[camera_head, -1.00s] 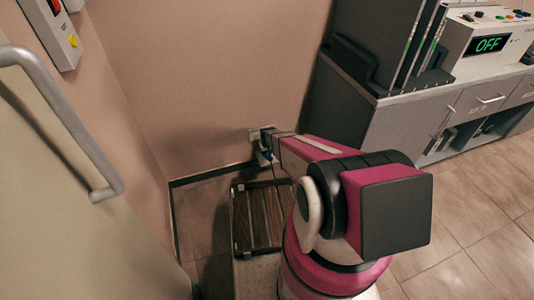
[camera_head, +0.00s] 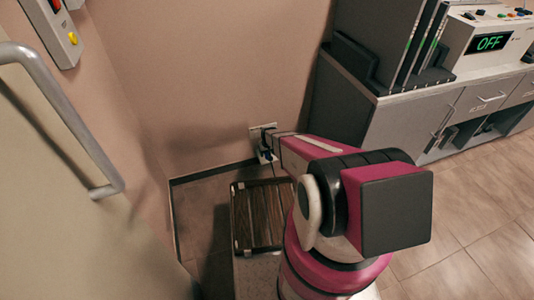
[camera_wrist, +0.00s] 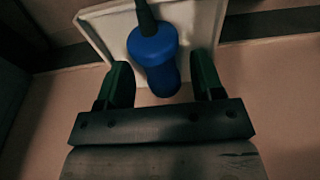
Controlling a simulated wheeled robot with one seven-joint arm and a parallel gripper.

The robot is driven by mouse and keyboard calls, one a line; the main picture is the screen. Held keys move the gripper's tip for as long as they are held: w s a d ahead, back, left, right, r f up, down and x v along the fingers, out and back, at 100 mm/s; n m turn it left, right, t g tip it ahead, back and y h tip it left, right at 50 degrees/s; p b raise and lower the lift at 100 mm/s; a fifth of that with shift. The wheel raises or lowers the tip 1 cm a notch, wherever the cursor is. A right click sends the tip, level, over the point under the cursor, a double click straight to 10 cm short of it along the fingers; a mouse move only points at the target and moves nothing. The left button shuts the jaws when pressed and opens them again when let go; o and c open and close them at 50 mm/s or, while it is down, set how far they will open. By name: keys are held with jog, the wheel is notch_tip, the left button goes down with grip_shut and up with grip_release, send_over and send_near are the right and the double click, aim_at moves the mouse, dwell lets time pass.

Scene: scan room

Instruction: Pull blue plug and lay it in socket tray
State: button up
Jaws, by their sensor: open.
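The blue plug (camera_wrist: 154,55) is in the wall socket (camera_wrist: 105,22), a pale plate, with its black cable at the top of the wrist view. My gripper (camera_wrist: 165,80) is open, with one dark green finger on each side of the plug and gaps between. In the head view the socket plate (camera_head: 257,133) is on the wall at the tip of my arm, and my arm hides most of the plug.
A grey cabinet (camera_head: 395,125) with upright dark panels and a console (camera_head: 490,42) reading OFF stands at the right. A door with a metal handle (camera_head: 75,130) is close at the left. A switch box (camera_head: 58,30) hangs on the left wall. Tiled floor (camera_head: 480,210) is open at the right.

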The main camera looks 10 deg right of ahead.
jog(key=shift+r, duration=0.15)
notch_tip(320, 180, up, 11)
jog(key=s, duration=0.2)
jog(key=s+d+r+m+g, duration=0.1)
jog(key=s+d+r, duration=0.1)
jog(key=s+r, duration=0.9)
jog(key=s+d+r+m, duration=0.1)
jog(key=s+d+r, duration=0.1)
jog(key=s+r, duration=0.9)
notch_tip(320, 180, up, 8)
jog(key=shift+s+f+g, duration=0.25)
jog(key=shift+g, duration=0.15)
